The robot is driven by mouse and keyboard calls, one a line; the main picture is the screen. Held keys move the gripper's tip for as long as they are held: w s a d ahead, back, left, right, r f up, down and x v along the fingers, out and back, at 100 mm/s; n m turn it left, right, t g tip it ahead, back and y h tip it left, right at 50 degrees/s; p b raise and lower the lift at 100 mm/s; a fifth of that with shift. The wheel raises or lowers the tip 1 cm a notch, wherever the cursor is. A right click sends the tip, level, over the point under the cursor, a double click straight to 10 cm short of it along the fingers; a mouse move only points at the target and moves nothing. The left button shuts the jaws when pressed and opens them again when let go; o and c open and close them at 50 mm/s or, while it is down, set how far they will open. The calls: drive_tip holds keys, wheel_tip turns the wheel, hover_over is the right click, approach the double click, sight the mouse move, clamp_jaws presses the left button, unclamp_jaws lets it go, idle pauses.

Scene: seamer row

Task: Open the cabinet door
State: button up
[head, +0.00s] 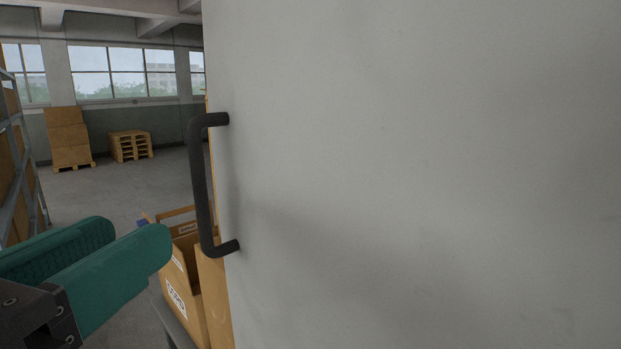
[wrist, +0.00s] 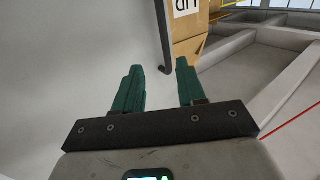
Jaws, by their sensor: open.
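The cabinet door (head: 420,170) is a flat grey panel filling most of the head view; it also fills the left of the wrist view (wrist: 60,60). I cannot tell whether it is shut or slightly ajar. Its dark bar handle (head: 201,185) runs upright near the door's left edge, bent to the panel at both ends. My gripper (head: 135,232), with two teal fingers, is at lower left, apart from the handle in the head view. In the wrist view my gripper (wrist: 160,68) is open and empty. The handle (wrist: 163,38) shows ahead of the gap between the fingertips.
An open cardboard box (head: 185,278) with a label stands on a grey surface behind the door's left edge. Shelving (head: 22,170) stands at far left. Stacked boxes (head: 68,138) and pallets (head: 131,146) are far back. The floor (head: 100,193) between is clear.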

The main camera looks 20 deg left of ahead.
sight(195, 178)
drive_tip(key=w+a+p, duration=0.1)
drive_tip(key=w, duration=0.2)
drive_tip(key=w+a+p, duration=0.1)
drive_tip(key=w, duration=0.3)
drive_tip(key=w+r+p, duration=0.1)
drive_tip(key=w, duration=0.2)
drive_tip(key=shift+w+a+r, duration=0.1)
drive_tip(key=shift+w+a, duration=0.05)
drive_tip(key=shift+a, duration=0.25)
drive_tip(key=shift+c, duration=0.4)
clamp_jaws()
